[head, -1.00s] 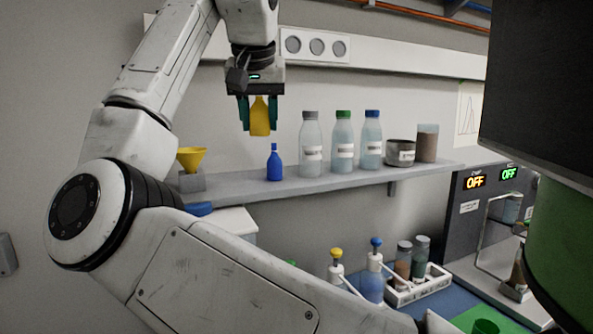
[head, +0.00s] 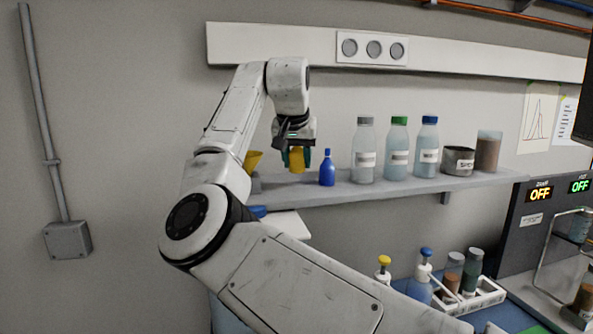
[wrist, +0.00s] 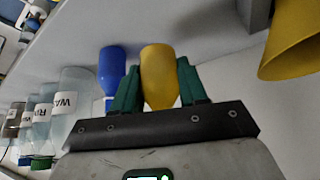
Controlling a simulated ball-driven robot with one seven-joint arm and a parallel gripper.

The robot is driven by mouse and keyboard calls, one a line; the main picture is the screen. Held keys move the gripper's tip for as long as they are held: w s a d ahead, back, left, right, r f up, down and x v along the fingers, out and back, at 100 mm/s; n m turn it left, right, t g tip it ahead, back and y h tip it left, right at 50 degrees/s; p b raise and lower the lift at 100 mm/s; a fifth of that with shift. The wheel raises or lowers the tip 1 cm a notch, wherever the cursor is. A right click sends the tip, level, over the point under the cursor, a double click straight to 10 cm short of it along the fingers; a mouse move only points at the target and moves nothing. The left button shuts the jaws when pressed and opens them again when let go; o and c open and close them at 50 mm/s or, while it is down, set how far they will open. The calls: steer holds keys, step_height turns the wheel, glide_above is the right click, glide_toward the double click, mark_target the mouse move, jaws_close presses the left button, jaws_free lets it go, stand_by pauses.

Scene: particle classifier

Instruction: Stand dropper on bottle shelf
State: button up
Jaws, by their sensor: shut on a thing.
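My gripper (head: 297,160) is shut on a yellow dropper bottle (head: 297,157), which also shows between the green fingers in the wrist view (wrist: 158,75). The bottle is upright, low over or at the left part of the grey bottle shelf (head: 350,192); I cannot tell whether its base touches. A blue dropper bottle (head: 327,170) stands on the shelf just right of it in the head view. In the wrist view the blue bottle (wrist: 112,68) is beside the left finger.
A yellow funnel (head: 253,160) is just left of my gripper, partly hidden; it is large in the wrist view (wrist: 292,45). Grey-capped (head: 365,150), green-capped (head: 397,148) and blue-capped (head: 427,148) bottles, a metal pot (head: 458,161) and a brown-filled jar (head: 487,152) stand farther right.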

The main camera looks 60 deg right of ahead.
mark_target(296, 171)
steer(key=shift+w+d+f, duration=0.2)
steer(key=shift+f, duration=1.7)
steer(key=shift+f, duration=0.1)
steer(key=o, duration=1.1)
steer(key=b+v, duration=0.1)
steer(key=v, duration=1.1)
